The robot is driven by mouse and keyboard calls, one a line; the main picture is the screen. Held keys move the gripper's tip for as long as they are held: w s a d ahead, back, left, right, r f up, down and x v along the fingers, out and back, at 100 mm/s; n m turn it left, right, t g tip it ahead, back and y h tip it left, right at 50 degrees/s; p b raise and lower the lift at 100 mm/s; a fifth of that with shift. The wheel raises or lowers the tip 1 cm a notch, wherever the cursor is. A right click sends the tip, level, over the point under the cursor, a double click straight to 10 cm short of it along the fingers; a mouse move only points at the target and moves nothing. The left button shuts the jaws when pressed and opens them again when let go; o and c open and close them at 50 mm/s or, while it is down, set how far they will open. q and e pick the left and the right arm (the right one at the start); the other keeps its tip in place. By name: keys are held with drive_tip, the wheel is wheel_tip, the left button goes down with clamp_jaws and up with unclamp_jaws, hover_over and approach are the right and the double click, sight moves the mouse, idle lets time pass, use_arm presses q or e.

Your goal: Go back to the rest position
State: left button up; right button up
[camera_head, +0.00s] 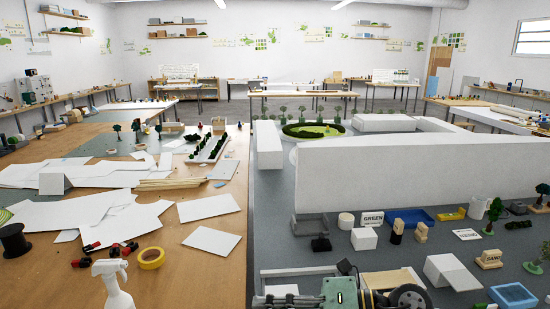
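My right gripper (292,285) shows at the bottom edge in the head view, right of the middle, partly cut off by the frame. Its grey-green and black body lies to the right, with two long fingers pointing left and standing apart. A small white block (281,290) shows between them in the picture, with a gap to the upper finger; I cannot tell whether they touch it. My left gripper is not in view.
A wooden table (235,265) holds paper sheets, yellow tape (151,258) and a spray bottle (114,285). The grey board (300,250) bears a long white block (400,175), a blue tray (408,218), a "GREEN" sign (372,219), small blocks and model trees.

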drive_tip(key=w+d+r+m+t+h, duration=0.1)
drive_tip(key=w+d+r+m+t, duration=0.2)
drive_tip(key=m+t, duration=0.5)
drive_tip(key=w+d+r+m+t, duration=0.1)
drive_tip(key=d+r+m+t, duration=0.2)
drive_tip(key=r+m+t, duration=0.5)
drive_tip(key=s+d+f+m+g+h, duration=0.1)
drive_tip(key=d+f+m+g+h, duration=0.1)
drive_tip(key=d+f+m+h, duration=0.6)
drive_tip(key=s+d+f+m+g+h, duration=0.1)
drive_tip(key=d+f+m+h, duration=0.6)
drive_tip(key=f, duration=0.4)
drive_tip(key=s+f+m+g, duration=0.2)
drive_tip(key=s+f+g, duration=0.4)
drive_tip(key=s+f, duration=0.45)
drive_tip(key=s+f+m+g, duration=0.3)
drive_tip(key=s+f+g, duration=0.4)
drive_tip(key=s, duration=0.7)
wheel_tip(320, 180, down, 26)
drive_tip(key=s, duration=0.2)
drive_tip(key=s+d+f+g, duration=0.1)
drive_tip(key=s+d+f, duration=0.2)
drive_tip(key=s+f, duration=1.3)
drive_tip(key=shift+s+n+g+y, duration=0.3)
drive_tip(key=shift+n+g, duration=0.1)
